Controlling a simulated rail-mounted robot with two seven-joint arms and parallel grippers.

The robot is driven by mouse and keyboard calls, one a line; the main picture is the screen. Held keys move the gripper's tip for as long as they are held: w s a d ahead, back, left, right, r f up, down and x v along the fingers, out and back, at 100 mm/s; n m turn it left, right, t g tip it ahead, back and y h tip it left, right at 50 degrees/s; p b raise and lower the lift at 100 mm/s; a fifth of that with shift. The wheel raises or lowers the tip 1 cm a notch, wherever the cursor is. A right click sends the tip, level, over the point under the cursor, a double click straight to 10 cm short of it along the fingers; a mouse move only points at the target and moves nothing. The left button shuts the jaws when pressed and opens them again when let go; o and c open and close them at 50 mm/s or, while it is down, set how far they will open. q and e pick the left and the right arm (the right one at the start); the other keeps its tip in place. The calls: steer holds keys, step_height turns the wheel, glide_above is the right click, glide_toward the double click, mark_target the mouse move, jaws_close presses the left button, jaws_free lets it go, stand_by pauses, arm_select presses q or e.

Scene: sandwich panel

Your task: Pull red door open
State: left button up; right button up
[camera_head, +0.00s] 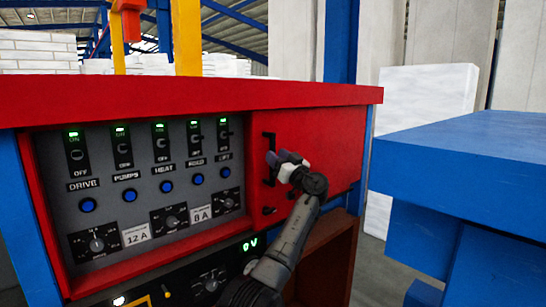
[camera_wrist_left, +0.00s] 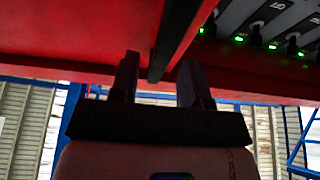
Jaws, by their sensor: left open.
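The red door (camera_head: 325,146) is a flat panel on the right of the red-framed cabinet front. It looks closed, flush with the frame. Its black vertical handle (camera_head: 268,142) is on the door's left side, partly hidden by my left gripper (camera_head: 283,160). In the left wrist view the handle (camera_wrist_left: 176,40) is a dark bar running down between the two fingers of my open left gripper (camera_wrist_left: 159,75). The bar looks apart from both fingers, though its depth between them is hard to tell. My right gripper is out of view.
Left of the door is a grey control panel (camera_head: 183,185) with several switches, green lights, blue buttons and dials. A red top (camera_head: 200,92) overhangs the cabinet. A blue table (camera_head: 470,140) stands at the right, with a gap between it and the cabinet.

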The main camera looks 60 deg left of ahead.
arm_select(q)
steer(key=b+v, duration=0.3)
steer(key=v, duration=0.8)
stand_by(0.4)
